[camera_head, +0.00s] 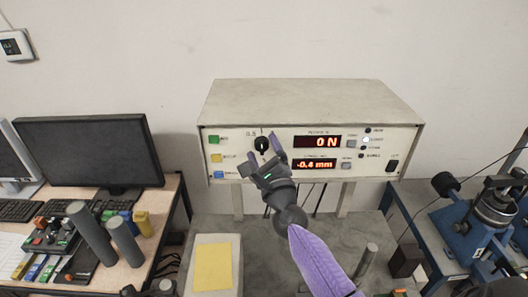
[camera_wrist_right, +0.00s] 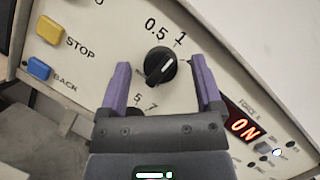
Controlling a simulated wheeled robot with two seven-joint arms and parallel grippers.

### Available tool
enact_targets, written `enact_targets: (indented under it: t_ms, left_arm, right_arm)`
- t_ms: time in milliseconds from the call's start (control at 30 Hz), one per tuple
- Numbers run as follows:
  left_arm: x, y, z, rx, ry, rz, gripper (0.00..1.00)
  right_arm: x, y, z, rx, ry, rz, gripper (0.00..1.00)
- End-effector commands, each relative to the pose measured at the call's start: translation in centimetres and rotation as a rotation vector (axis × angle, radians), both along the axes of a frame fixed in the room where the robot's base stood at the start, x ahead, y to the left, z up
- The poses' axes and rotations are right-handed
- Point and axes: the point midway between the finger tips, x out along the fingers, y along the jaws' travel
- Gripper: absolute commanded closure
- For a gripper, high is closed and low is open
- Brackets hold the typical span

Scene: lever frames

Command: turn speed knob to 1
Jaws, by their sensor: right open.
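The black speed knob (camera_head: 261,144) is on the left part of the control box's front panel. In the right wrist view the knob (camera_wrist_right: 161,66) has a white pointer line slanting from lower left to upper right. The printed marks 0.5 and 1 are above it, and 5 and 7 below; the exact setting is hard to tell. My right gripper (camera_head: 264,152) is open at the panel. In the wrist view its two purple fingers (camera_wrist_right: 160,68) stand on either side of the knob, with visible gaps. My left gripper is not in view.
The control box (camera_head: 300,95) has green, yellow and blue buttons left of the knob, and red displays (camera_head: 317,142) reading 0 N and -0.4 mm to the right. A monitor (camera_head: 88,150) stands on the left desk. A blue machine (camera_head: 465,230) stands at right.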

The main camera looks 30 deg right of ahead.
Motion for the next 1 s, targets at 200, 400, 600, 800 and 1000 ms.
enact_targets:
  t_ms: [200,400,600,800,1000]
  left_arm:
    - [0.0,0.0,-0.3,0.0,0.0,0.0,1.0]
    - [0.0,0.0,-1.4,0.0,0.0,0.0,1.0]
    - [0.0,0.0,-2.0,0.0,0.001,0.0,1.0]
    - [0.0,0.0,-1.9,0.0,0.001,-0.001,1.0]
    - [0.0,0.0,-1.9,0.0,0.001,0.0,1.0]
  right_arm:
    - [-2.5,0.7,-0.9,0.002,0.002,0.0,0.16]
    - [-7.1,1.9,-2.4,0.002,0.003,0.001,0.16]
    - [-9.2,2.5,-2.8,-0.001,0.001,-0.001,0.16]
    - [-9.2,2.5,-2.7,0.0,-0.001,-0.001,0.16]
    - [-9.2,2.5,-2.7,0.0,0.0,0.0,0.16]
